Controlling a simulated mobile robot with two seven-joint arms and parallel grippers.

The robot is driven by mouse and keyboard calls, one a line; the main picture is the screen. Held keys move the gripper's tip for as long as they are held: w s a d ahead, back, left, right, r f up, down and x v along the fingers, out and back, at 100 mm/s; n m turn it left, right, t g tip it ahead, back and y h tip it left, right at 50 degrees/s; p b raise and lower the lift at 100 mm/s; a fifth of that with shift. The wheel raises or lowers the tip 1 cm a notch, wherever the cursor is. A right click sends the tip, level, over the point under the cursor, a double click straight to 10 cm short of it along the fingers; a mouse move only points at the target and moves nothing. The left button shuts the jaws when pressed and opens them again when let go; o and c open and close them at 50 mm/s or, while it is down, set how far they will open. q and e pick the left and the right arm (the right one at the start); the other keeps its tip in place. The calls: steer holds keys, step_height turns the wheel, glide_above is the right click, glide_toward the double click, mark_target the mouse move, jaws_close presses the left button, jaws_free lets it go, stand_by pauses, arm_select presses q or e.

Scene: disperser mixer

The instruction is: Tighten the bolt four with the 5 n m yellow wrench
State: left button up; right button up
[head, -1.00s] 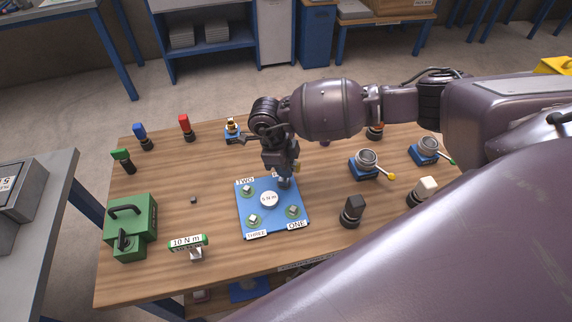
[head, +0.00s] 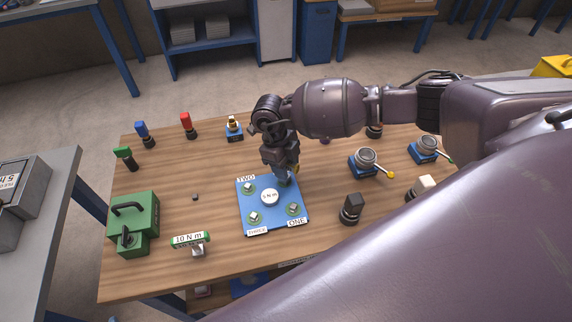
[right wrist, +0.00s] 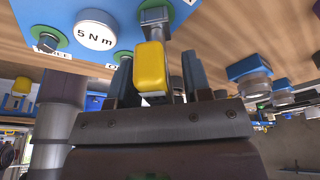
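The blue plate (head: 262,222) lies mid-table with a white "5 N m" disc (head: 270,197) and bolts at its corners; the disc also shows in the right wrist view (right wrist: 94,30). My right gripper (head: 284,172) is over the plate's far right corner and hides bolt four and its label. My left gripper is not in view.
The green-labelled 10 N m wrench (head: 190,240) rests at the near left, beside a green case (head: 134,215). Blue-based fixtures with levers (head: 366,163) and dark-based parts (head: 351,210) stand to the right. Several coloured-top pieces (head: 188,124) line the far left edge.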

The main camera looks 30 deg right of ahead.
jaws_close()
steer(key=shift+r, duration=0.15)
steer(key=shift+r+p, duration=2.05)
steer(key=shift+r, duration=0.85)
